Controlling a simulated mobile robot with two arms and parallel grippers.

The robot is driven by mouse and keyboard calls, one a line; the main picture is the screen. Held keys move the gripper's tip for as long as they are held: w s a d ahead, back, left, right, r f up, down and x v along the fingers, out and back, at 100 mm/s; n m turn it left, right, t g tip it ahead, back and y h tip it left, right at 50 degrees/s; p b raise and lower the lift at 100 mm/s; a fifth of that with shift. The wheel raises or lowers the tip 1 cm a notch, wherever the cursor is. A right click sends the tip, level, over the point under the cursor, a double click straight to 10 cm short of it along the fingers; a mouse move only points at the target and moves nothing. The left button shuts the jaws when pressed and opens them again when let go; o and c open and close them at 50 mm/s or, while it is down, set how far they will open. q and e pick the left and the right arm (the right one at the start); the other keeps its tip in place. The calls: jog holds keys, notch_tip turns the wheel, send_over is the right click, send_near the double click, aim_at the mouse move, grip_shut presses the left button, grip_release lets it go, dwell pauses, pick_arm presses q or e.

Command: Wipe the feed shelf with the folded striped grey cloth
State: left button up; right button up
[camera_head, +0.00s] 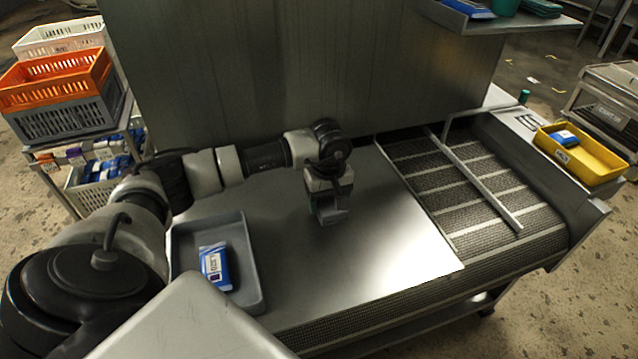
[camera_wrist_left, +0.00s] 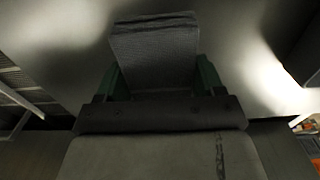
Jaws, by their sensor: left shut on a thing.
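The feed shelf (camera_head: 385,245) is a flat bare metal plate in the middle of the head view. My left gripper (camera_head: 328,205) is over the shelf, near its back middle, pointing down. It is shut on the folded grey cloth (camera_head: 334,217). In the left wrist view the cloth (camera_wrist_left: 155,50) sits between the two green fingers, with a dark striped band along its far edge. Whether the cloth touches the shelf cannot be told for sure. My right gripper is not in view.
A grey tray (camera_head: 182,240) with a blue-and-white pack (camera_head: 215,266) sits left on the worktop. A mesh conveyor (camera_head: 455,185) with a slanted metal bar runs right of the shelf. A yellow bin (camera_head: 582,158) stands far right. A tall metal wall (camera_head: 290,65) rises behind.

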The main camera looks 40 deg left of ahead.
pick_arm(q)
jog(key=shift+w+a+r+p, duration=0.1)
jog(key=shift+r+p, duration=0.25)
jog(key=shift+r, duration=0.25)
jog(key=shift+w+a+r+p, duration=0.1)
jog(key=shift+r+p, duration=0.2)
jog(key=shift+r, duration=0.3)
jog(key=shift+s+d+r, duration=0.1)
jog(key=shift+s+r, duration=0.05)
jog(key=shift+r, duration=0.5)
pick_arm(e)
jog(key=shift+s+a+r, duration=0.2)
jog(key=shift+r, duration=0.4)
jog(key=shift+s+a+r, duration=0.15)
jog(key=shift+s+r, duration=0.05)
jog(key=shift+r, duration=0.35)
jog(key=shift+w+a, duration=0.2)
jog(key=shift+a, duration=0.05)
